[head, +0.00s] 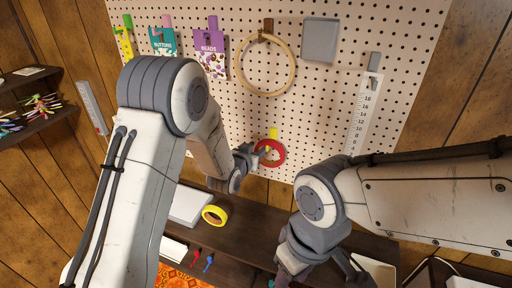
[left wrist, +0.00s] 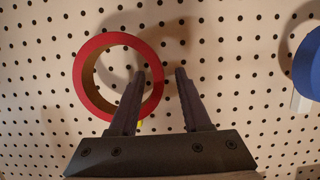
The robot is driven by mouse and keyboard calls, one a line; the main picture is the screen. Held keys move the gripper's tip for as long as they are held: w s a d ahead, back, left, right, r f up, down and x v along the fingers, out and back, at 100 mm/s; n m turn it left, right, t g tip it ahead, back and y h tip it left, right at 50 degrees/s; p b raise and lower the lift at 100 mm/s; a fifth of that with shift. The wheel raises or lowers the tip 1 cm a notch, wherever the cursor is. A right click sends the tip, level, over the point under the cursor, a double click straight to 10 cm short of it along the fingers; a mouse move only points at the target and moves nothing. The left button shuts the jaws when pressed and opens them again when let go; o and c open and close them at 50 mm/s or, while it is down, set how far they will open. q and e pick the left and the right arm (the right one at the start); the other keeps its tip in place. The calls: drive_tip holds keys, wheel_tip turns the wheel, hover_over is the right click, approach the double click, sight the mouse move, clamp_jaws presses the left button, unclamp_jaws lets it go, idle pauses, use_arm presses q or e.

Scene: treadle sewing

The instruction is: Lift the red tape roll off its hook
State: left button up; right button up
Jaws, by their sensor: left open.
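The red tape roll (head: 280,151) hangs low on the pegboard, just under a yellow hook (head: 273,132). My left gripper (head: 254,153) is at the roll's left side in the head view. In the left wrist view, the red roll (left wrist: 82,72) faces the camera as a ring. My left gripper (left wrist: 160,73) is open, one finger overlapping the ring's opening and the other outside it, with the ring's right wall between them in the picture. Contact cannot be told. My right gripper (head: 318,268) is low at the bottom edge, partly hidden by its arm.
A yellow tape roll (head: 205,214) lies on the dark table below, beside a pale box (head: 188,204). A wooden hoop (head: 243,80), pouches and a ruler (head: 361,112) hang on the pegboard (head: 330,75). A blue roll (left wrist: 308,66) shows at the wrist view's right edge.

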use_arm(q)
clamp_jaws()
drive_tip(key=shift+r, duration=0.2)
drive_tip(key=shift+r+p, duration=0.65)
drive_tip(key=shift+r, duration=0.3)
drive_tip(key=shift+s, duration=0.1)
drive_tip(key=s+a+b, duration=0.3)
drive_tip(key=s, duration=0.6)
drive_tip(key=shift+s, duration=0.2)
idle(0.8)
